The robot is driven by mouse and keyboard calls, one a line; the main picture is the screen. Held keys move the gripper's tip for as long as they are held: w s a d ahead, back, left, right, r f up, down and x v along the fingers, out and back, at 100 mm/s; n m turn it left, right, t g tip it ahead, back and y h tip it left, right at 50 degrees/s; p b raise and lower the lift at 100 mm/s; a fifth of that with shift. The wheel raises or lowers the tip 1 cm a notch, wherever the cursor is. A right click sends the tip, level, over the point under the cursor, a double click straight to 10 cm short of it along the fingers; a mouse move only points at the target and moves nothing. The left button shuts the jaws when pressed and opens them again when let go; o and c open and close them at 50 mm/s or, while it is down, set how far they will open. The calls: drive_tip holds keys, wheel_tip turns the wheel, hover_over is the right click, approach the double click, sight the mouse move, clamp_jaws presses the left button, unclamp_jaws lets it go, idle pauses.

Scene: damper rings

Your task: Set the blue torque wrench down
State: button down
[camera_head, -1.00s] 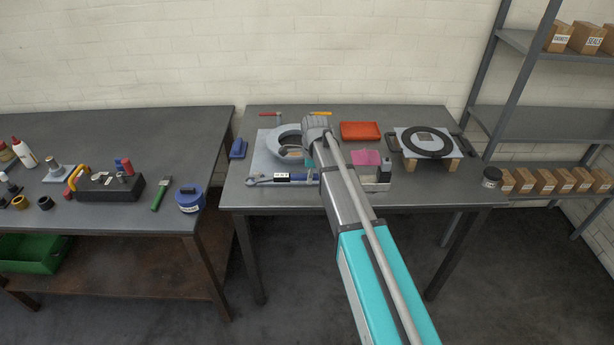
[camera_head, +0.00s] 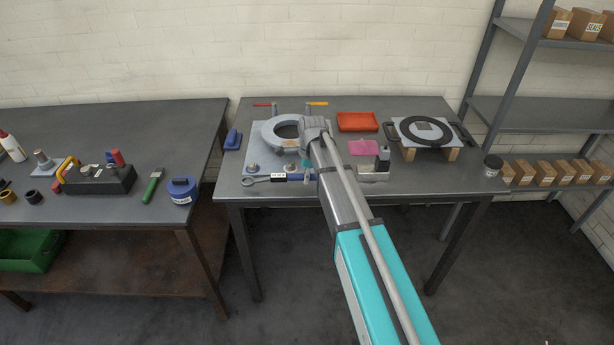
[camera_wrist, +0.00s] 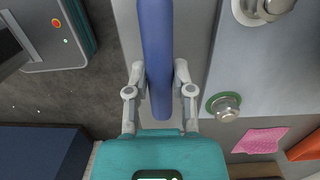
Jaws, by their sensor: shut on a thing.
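The blue torque wrench (camera_head: 297,177) lies level across the picture in the head view, at the near edge of the grey plate on the right-hand table. Its grey ring end points left, and a white label is on its shaft. In the wrist view my gripper (camera_wrist: 160,82) is shut on the blue handle (camera_wrist: 156,35), one finger on each side. I cannot tell whether the wrench touches the tabletop. My arm hides the handle's right end in the head view.
The grey plate (camera_head: 262,155) carries a large ring (camera_head: 270,131) and metal knobs just behind the wrench. Bare tabletop (camera_head: 234,181) shows at the near left.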

drive_tip(key=shift+f+b, duration=0.7)
drive_tip(key=shift+f, duration=0.25)
drive_tip(key=c, duration=0.8)
unclamp_jaws()
drive_tip(key=o, duration=0.5)
drive_tip(key=shift+o, duration=0.2)
